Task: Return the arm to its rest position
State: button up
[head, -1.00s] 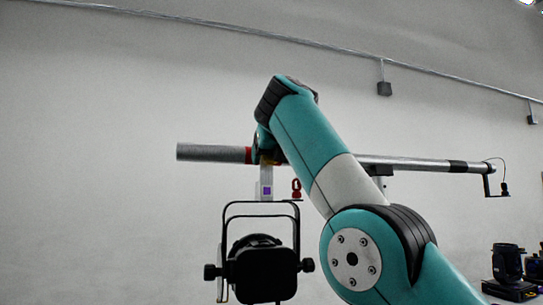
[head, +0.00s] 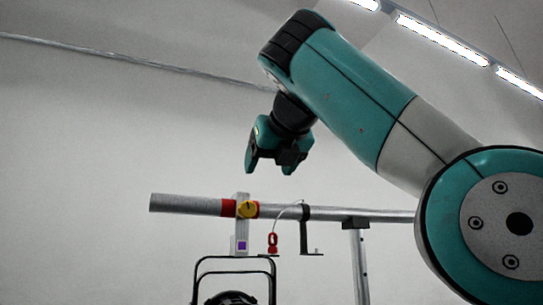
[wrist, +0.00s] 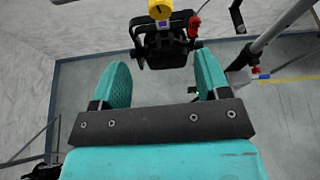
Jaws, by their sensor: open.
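My gripper (head: 272,168) is in the head view above the pipe, with its fingers pointing down. It is open and empty, and it is apart from everything. In the wrist view my gripper (wrist: 163,85) shows both teal fingers spread wide. Beyond them, the par can (wrist: 165,48) hangs from its clamp. In the head view the par can (head: 232,298) shows only its top at the lower edge, under its black yoke. The yellow clamp knob (head: 248,209) sits on the pipe at the red band.
A grey pipe (head: 185,204) runs level across the head view, held by a stand post (head: 360,265). A red safety-cable clip (head: 272,243) and a black hook (head: 305,235) hang to the right of the clamp. The space above the pipe at left is clear.

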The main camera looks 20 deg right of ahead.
jog(key=shift+s+r, duration=0.15)
jog(key=shift+s, duration=0.3)
jog(key=w+a+f+n+g+y, duration=0.1)
jog(key=a+f+n+g, duration=0.1)
jog(key=f+n, duration=0.95)
jog(key=w+a+f+n+g+y, duration=0.1)
jog(key=f+n+g, duration=0.1)
jog(key=f+n, duration=0.95)
jog(key=s+a+f+n+g+y, duration=0.1)
jog(key=s+f+n+g, duration=0.8)
jog(key=s+f+n, duration=1)
jog(key=s+f+y, duration=0.1)
jog(key=s+f, duration=0.3)
jog(key=s, duration=0.1)
jog(key=shift+s+f+n+g+y, duration=0.2)
jog(key=shift+s+n+g+y, duration=0.1)
jog(key=shift+n, duration=0.1)
